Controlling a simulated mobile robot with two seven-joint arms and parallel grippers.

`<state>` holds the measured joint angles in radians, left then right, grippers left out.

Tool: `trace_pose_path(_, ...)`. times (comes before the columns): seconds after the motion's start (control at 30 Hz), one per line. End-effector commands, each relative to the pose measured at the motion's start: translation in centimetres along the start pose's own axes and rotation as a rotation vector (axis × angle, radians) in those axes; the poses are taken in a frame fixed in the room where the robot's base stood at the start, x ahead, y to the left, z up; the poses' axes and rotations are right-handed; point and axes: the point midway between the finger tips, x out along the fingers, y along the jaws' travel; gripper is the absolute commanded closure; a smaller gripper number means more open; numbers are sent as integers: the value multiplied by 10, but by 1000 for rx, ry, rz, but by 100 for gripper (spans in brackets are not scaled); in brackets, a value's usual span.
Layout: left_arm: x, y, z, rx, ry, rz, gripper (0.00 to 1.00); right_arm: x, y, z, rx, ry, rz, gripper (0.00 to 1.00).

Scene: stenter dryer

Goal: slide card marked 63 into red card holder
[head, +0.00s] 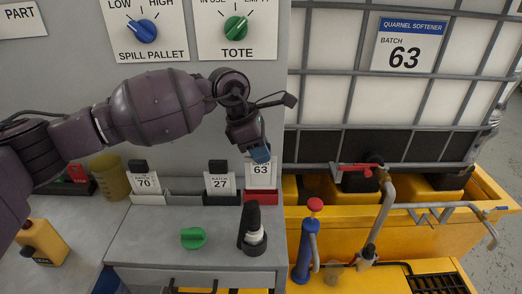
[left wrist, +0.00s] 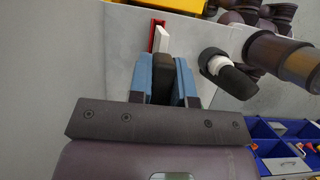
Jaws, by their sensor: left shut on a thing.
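The white card marked 63 (head: 261,171) is upright, with its lower edge at the red card holder (head: 261,197). I cannot tell whether that edge is inside the slot. My left gripper (head: 260,153) is above the holder, its blue fingers shut on the card's dark grip. In the left wrist view the dark grip (left wrist: 162,75) is between the fingers, and the white card (left wrist: 161,40) shows beyond it, next to the red holder (left wrist: 155,28). The holder's slot is mostly hidden. My right gripper is in neither view.
Cards marked 70 (head: 145,181) and 27 (head: 219,183) stand in holders to the left. A black item with a white collar (head: 254,236) stands in front of the red holder. A green knob (head: 193,238) is on the grey bench. The yellow pallet (head: 420,235) is right.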

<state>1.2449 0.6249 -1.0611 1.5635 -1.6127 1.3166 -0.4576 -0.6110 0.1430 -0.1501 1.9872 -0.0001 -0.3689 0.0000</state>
Motion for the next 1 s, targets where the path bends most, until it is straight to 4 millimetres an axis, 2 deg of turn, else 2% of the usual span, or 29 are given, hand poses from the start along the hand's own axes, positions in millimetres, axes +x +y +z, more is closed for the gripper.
trace_pose_path(0.63,0,0,0,0,0,1,100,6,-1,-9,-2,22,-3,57)
trace_pose_path(1.0,2,0,-1,0,0,0,100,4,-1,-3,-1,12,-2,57)
